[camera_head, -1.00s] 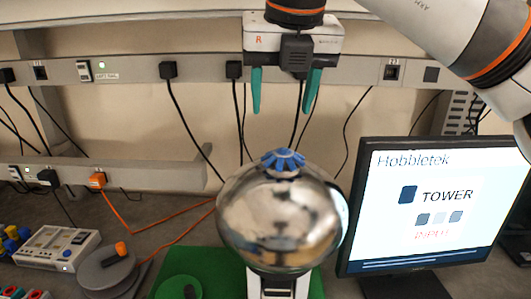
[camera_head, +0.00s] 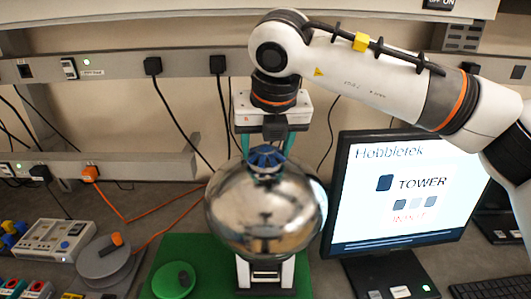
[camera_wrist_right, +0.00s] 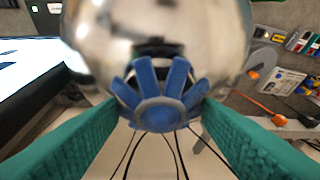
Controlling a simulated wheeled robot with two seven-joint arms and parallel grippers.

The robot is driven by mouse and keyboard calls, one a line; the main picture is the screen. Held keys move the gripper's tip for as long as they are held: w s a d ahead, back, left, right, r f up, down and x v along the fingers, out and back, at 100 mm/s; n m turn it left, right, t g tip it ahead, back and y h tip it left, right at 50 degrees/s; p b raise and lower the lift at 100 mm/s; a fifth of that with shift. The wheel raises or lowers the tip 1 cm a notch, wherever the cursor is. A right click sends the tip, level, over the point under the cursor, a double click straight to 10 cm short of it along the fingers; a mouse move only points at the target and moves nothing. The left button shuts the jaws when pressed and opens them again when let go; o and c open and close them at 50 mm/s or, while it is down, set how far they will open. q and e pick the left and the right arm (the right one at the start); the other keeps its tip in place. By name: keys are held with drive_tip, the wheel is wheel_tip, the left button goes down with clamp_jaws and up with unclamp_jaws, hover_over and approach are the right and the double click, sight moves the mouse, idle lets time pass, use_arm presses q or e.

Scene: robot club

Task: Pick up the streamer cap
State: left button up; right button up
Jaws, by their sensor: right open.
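The streamer cap (camera_head: 267,157) is a blue, ribbed cap on top of a shiny metal sphere (camera_head: 262,215). My right gripper (camera_head: 267,160) has come down from above, with its green fingers on either side of the cap. In the right wrist view the cap (camera_wrist_right: 158,98) lies between the two fingers, toward their far ends, against the sphere (camera_wrist_right: 150,30). The right gripper is open, and gaps seem to show beside the cap; whether a fingertip touches it I cannot tell. My left gripper is not in view.
A monitor (camera_head: 400,190) stands close to the right of the sphere. A green mat (camera_head: 215,255) with a green disc (camera_head: 174,280) lies at its base. A grey reel (camera_head: 105,258) and a white device (camera_head: 55,240) stand at left. Cables hang behind from a wall rail (camera_head: 110,68).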

drive_tip(key=c, duration=1.1)
drive_tip(key=shift+r, duration=0.15)
